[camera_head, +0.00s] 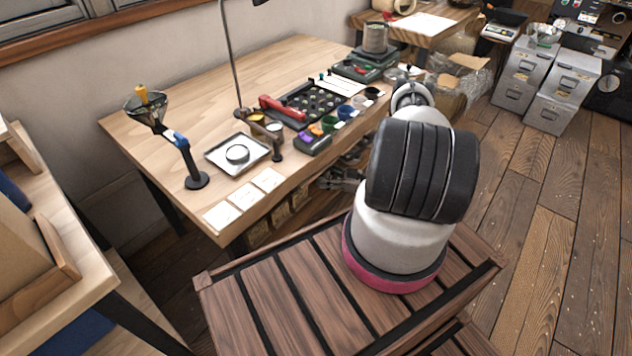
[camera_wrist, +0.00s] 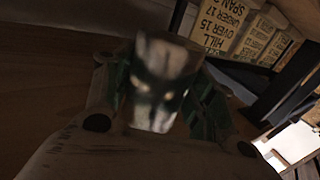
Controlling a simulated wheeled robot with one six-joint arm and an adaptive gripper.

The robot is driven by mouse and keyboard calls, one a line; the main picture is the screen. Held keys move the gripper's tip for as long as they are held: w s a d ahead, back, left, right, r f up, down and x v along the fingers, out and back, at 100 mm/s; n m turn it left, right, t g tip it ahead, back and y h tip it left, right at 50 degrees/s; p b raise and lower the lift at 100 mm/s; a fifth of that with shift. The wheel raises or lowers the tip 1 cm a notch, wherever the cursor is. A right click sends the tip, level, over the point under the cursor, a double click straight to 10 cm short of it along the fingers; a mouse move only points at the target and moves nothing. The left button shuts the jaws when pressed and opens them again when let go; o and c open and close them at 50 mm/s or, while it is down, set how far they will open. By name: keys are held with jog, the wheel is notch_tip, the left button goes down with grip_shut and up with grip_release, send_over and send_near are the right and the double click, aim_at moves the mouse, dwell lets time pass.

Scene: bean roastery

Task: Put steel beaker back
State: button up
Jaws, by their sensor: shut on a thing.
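My gripper (camera_wrist: 160,95) is shut on a shiny, mirror-like metal thing in the wrist view, which looks like the steel beaker (camera_wrist: 158,85). The beaker fills the space between the fingers, and its rim and far side are hard to make out. In the head view my gripper (camera_head: 343,180) is low by the front edge of the wooden workbench (camera_head: 190,105), partly hidden by my arm. The beaker cannot be made out there. A grey metal cylinder (camera_head: 376,38) stands upright on a green scale (camera_head: 362,66) at the bench's far right end.
The bench holds a black tray with a red-handled tool (camera_head: 283,108), several small cups, a square tray with a round dish (camera_head: 237,153), white cards (camera_head: 245,196) and a stand with a funnel (camera_head: 190,165). Printed blocks (camera_wrist: 225,22) sit under the bench. The bench's back left is clear.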

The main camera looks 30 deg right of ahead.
jog(key=shift+x, duration=1.05)
jog(key=f, duration=0.2)
jog(key=shift+w+a+f, duration=0.3)
jog(key=shift+a, duration=0.1)
jog(key=shift+f, duration=0.45)
jog(key=shift+f, duration=0.1)
jog(key=shift+f, duration=0.5)
jog(key=o, duration=1.2)
jog(key=shift+c, duration=0.2)
